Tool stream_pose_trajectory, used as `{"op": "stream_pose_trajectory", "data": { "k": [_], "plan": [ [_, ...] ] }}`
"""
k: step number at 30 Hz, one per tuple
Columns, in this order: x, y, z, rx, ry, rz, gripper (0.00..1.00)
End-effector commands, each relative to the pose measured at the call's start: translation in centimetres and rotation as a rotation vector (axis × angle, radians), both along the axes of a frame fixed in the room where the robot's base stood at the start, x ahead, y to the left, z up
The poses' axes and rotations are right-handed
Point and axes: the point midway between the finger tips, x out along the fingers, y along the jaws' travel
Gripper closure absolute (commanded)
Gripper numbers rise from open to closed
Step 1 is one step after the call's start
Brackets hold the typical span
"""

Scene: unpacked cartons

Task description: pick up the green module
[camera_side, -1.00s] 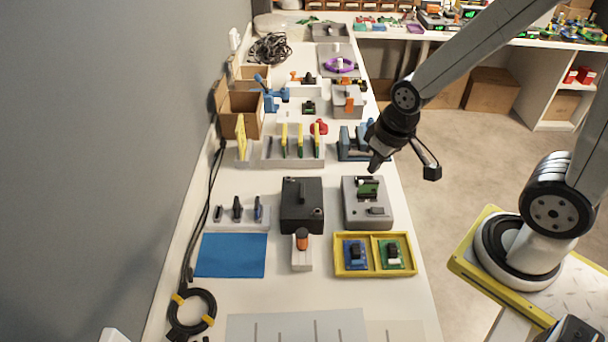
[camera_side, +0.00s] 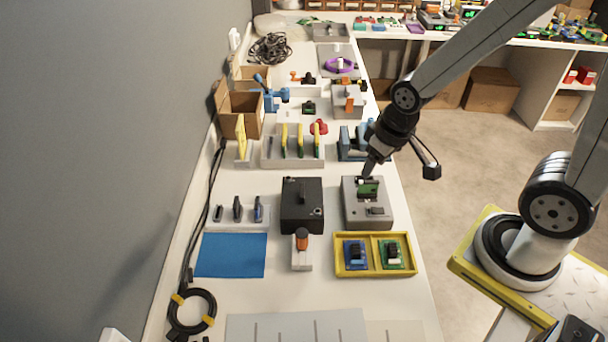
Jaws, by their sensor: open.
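A small green module (camera_side: 368,189) stands upright in the top of a grey box (camera_side: 352,214) on the right side of the bench. My gripper (camera_side: 368,173) is open, with its jaw tips just above the module's top edge. From this angle I cannot tell whether the tips touch the module or are around it. Another green board (camera_side: 393,256), with a dark and white part on it, lies in the right compartment of the yellow tray (camera_side: 375,274).
A black box (camera_side: 301,215) stands just left of the grey box. A blue board (camera_side: 354,265) lies in the tray's left compartment. A blue holder (camera_side: 347,152) stands behind the grey box. A grey rack (camera_side: 275,157) and a blue mat (camera_side: 231,255) are further left.

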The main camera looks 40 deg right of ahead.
Motion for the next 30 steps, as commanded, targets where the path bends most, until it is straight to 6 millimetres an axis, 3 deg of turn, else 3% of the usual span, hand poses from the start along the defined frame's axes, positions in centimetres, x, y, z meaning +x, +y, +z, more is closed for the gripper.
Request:
{"op": "stream_pose_trajectory", "data": {
  "k": [18, 30],
  "plan": [
    [5.3, -6.9, -1.8, -0.185, -0.131, 0.168, 0.43],
    [7.9, -10.2, -4.2, -0.201, -0.201, 0.365, 0.43]
  ]
}}
